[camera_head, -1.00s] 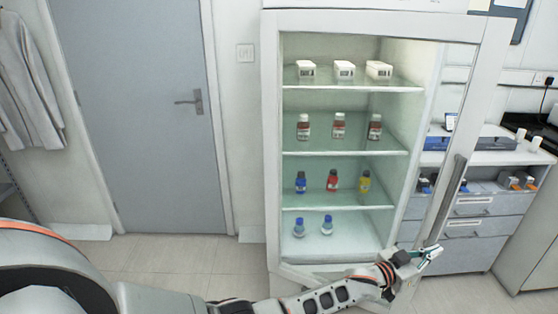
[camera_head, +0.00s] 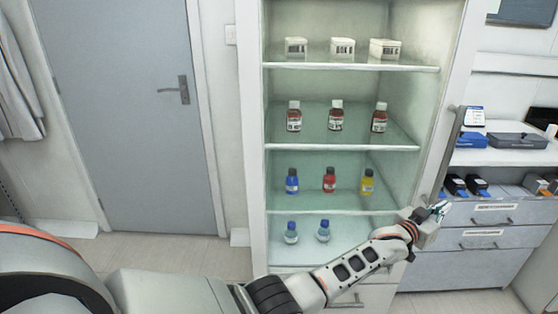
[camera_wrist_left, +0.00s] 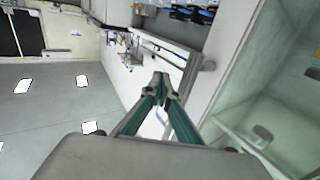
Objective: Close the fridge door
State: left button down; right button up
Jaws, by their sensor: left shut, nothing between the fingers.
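The white fridge (camera_head: 252,130) stands open, its lit shelves facing me. Its door (camera_head: 462,50) stands open at the right side and shows as a narrow, steeply angled strip. A dark upright handle (camera_head: 453,145) is on the door. My left arm reaches across the fridge's lower front. My left gripper (camera_head: 440,210) is by the lower end of the handle, shut and empty. In the left wrist view its fingertips (camera_wrist_left: 163,86) are together near the door; I cannot tell whether they touch it. My right gripper is not in view.
Several bottles and white boxes (camera_head: 342,47) stand on the fridge shelves.

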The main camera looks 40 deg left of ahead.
pick_arm(q)
jog(key=shift+w+a+r+y+b, duration=0.15)
jog(key=shift+w+a+b, duration=0.1)
jog(key=shift+w, duration=0.3)
jog(key=shift+w+a+y+b, duration=0.15)
jog(key=shift+w+a+b, duration=0.1)
jog(key=shift+w, duration=0.25)
jog(key=shift+s+d, duration=0.1)
